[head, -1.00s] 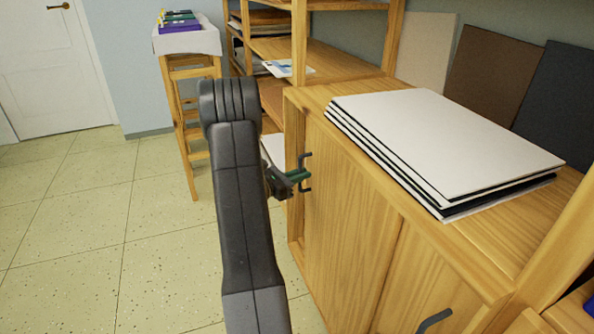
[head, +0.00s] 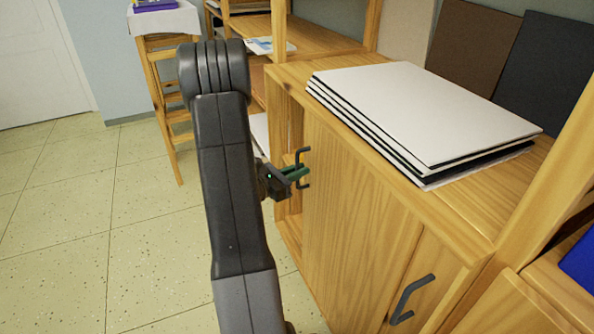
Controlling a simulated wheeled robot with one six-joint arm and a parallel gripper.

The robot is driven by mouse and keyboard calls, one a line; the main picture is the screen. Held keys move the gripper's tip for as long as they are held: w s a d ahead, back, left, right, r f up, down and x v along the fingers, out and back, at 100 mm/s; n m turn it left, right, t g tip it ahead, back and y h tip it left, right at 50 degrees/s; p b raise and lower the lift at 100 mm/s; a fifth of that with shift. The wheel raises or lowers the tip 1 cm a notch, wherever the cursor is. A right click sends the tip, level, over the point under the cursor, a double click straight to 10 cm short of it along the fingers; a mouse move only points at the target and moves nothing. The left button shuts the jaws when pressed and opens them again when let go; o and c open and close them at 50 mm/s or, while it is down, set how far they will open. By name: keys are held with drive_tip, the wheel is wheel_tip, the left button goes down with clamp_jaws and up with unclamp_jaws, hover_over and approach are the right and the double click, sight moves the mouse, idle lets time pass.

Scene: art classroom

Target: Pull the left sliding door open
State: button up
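The left sliding door (head: 345,215) of the wooden cabinet is a light wood panel with a dark bracket-shaped handle (head: 303,152) near its left edge. An open gap (head: 290,190) shows between the door's left edge and the cabinet's left side. My gripper (head: 297,174), with green fingers, is at the middle of this handle and appears shut on it. The fingertips partly hide the handle's grip. The right sliding door (head: 432,285) has a similar dark handle (head: 411,299) and stands beside the left door.
A stack of white and black boards (head: 425,115) lies on the cabinet top. Dark panels (head: 474,50) lean behind it. Open shelves and a wooden stool (head: 165,95) stand beyond. The tiled floor (head: 70,220) at left is clear.

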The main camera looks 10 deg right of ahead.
drive_tip(key=shift+o, duration=1)
drive_tip(key=shift+a, duration=0.15)
drive_tip(key=p+v, duration=0.2)
drive_tip(key=v, duration=1.1)
drive_tip(key=shift+a+p, duration=0.3)
drive_tip(key=shift+p, duration=0.05)
drive_tip(key=shift+s+f, duration=0.1)
drive_tip(key=shift+s, duration=0.05)
drive_tip(key=b+x, duration=0.2)
drive_tip(key=x, duration=1.2)
drive_tip(key=shift+b, duration=0.35)
drive_tip(key=shift+a, duration=0.1)
